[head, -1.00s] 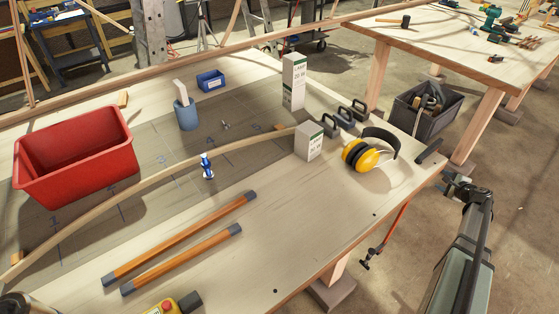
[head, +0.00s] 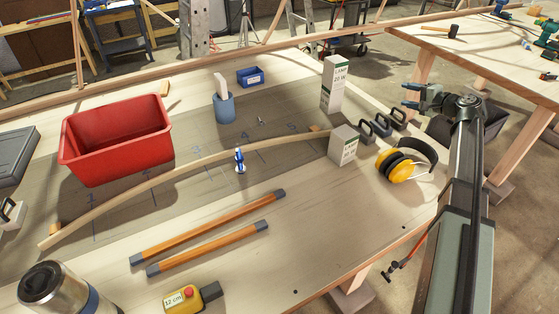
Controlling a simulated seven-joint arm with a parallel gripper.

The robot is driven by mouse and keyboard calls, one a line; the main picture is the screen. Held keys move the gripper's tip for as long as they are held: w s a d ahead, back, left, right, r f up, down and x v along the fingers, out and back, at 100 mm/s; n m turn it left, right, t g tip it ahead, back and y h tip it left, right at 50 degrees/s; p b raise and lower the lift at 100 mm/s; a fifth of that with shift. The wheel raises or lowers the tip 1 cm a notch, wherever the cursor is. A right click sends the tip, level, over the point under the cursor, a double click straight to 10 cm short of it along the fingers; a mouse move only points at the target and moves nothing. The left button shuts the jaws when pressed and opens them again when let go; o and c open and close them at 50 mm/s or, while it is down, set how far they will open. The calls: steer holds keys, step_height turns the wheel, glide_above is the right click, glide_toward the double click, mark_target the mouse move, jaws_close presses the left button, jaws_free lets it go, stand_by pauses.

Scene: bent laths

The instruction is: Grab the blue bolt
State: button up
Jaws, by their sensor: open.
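The blue bolt (head: 239,158) stands upright on the workbench, with a pale ring at its foot. It is at the near side of the bent lath (head: 165,180), close against it; I cannot tell whether they touch. My gripper (head: 407,95) is open and empty at the right, in the air near the bench's right edge. It is well to the right of the bolt and beyond it in the picture. Nothing hides the bolt.
A red bin (head: 118,150), a blue cup (head: 224,107) and a small blue box (head: 250,76) stand behind the lath. Cartons (head: 343,146), clamps (head: 381,127) and yellow earmuffs (head: 395,166) are at right. Two orange bars (head: 205,230) lie in front of the bolt.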

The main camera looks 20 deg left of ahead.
steer(key=s+a+n+g, duration=0.3)
steer(key=a+n, duration=0.1)
steer(key=a, duration=0.5)
steer(key=s+a+n+g, duration=0.2)
steer(key=a+n, duration=0.1)
steer(key=a, duration=0.6)
steer(key=n+g+h, duration=0.5)
steer(key=n+h, duration=0.6)
steer(key=n, duration=0.7)
glide_toward(238, 157)
steer(key=shift+w+r, duration=0.15)
steer(key=shift+w, duration=0.4)
steer(key=shift+s+a, duration=0.1)
steer(key=shift+s, duration=0.05)
steer(key=shift+f, duration=6.85)
steer(key=shift+c, duration=0.3)
